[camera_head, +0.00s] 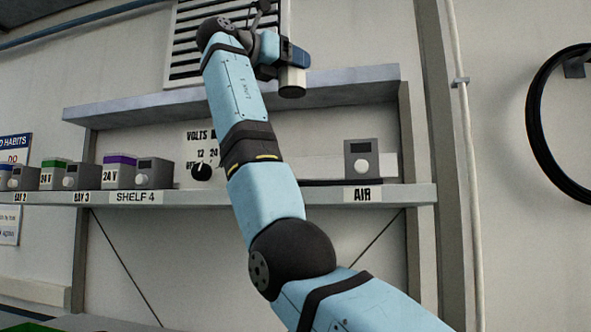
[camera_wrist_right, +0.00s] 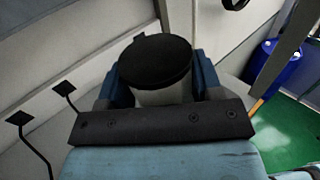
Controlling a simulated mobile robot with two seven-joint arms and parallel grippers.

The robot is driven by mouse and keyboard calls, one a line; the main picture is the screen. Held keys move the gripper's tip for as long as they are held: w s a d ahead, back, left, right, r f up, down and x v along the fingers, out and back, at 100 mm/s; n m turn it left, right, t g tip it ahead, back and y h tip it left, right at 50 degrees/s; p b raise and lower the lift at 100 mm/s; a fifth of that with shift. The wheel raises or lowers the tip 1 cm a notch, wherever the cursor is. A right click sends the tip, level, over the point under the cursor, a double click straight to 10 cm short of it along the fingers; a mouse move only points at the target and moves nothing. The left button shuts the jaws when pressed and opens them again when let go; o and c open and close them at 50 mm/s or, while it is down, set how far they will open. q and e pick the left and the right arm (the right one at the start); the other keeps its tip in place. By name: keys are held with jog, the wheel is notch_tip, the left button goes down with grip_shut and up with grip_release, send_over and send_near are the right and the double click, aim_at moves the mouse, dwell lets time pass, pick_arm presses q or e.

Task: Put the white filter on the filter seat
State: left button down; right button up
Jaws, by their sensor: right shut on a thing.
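The white filter (camera_head: 292,76) is a short white cylinder with a dark end. My right gripper (camera_head: 287,58) is shut on it and holds it high, in front of the upper shelf and near the wall louvre. In the right wrist view the filter's white side (camera_wrist_right: 158,96) shows below its round black end, between the blue fingers of my right gripper (camera_wrist_right: 157,90). I cannot make out the filter seat in either view. My left gripper is not in view.
An upper shelf (camera_head: 330,88) runs close behind the filter, with a slatted louvre (camera_head: 185,45) above. The lower shelf (camera_head: 255,197) holds several grey boxes with dials. Dark bent rods with square ends (camera_wrist_right: 64,88) stand left of the gripper in the wrist view.

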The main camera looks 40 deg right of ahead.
jog(key=f, duration=0.8)
jog(key=f+p, duration=0.1)
jog(key=f, duration=0.8)
jog(key=shift+w+a+f, duration=0.15)
jog(key=shift+a+f, duration=0.05)
jog(key=shift+f, duration=0.4)
jog(key=shift+d+f, duration=0.1)
jog(key=shift+d, duration=0.05)
jog(key=shift+f, duration=0.15)
jog(key=o, duration=0.8)
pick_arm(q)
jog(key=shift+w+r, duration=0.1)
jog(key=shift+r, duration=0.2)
pick_arm(e)
jog(key=shift+o, duration=0.7)
